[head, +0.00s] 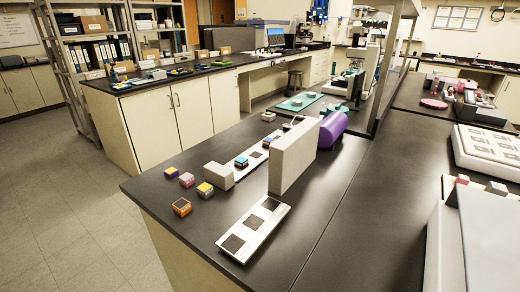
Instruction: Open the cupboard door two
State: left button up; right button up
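A row of pale cupboard doors stands under the long black bench at the left back. One door (152,125) and the door to its right (191,112) have bar handles close together near their shared edge. Both look shut. A further pale front (224,98) is to their right. No numbers are legible, so I cannot tell which is door two. More pale cupboard doors (22,90) stand against the far left wall, also shut. Neither of my grippers is in view.
The near black bench (300,232) holds small coloured blocks (181,207), a white plate with dark squares (253,229), an upright grey slab (293,157) and a purple cylinder (333,127). A metal shelf rack (72,72) stands behind. The tiled floor (60,190) at left is clear.

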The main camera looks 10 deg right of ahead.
aim_at(191, 99)
jog(key=i+j+u, duration=0.3)
jog(key=j, duration=0.4)
jog(key=i+j+u, duration=0.35)
jog(key=j, duration=0.3)
jog(key=i+j+u, duration=0.3)
jog(key=i+j, duration=0.35)
jog(key=i, duration=0.3)
jog(key=i+j, duration=0.1)
jog(key=i, duration=0.3)
jog(key=i+j, duration=0.15)
jog(key=i, duration=0.3)
jog(key=i+l+z, duration=0.15)
jog(key=i+z, duration=0.25)
jog(key=i+l+z, duration=0.1)
jog(key=z, duration=0.35)
jog(key=i+z, duration=0.4)
jog(key=i+j+z, duration=0.2)
jog(key=z, duration=0.25)
jog(key=i+l+z, duration=0.1)
jog(key=i+z, duration=0.25)
jog(key=i, duration=0.5)
jog(key=i+j+z, duration=0.1)
jog(key=i+z, duration=0.3)
jog(key=i, duration=0.4)
jog(key=i+u, duration=0.2)
jog(key=i, duration=0.3)
jog(key=i+l+u, duration=0.2)
jog(key=i, duration=0.3)
jog(key=i+l+u, duration=0.15)
jog(key=i, duration=0.4)
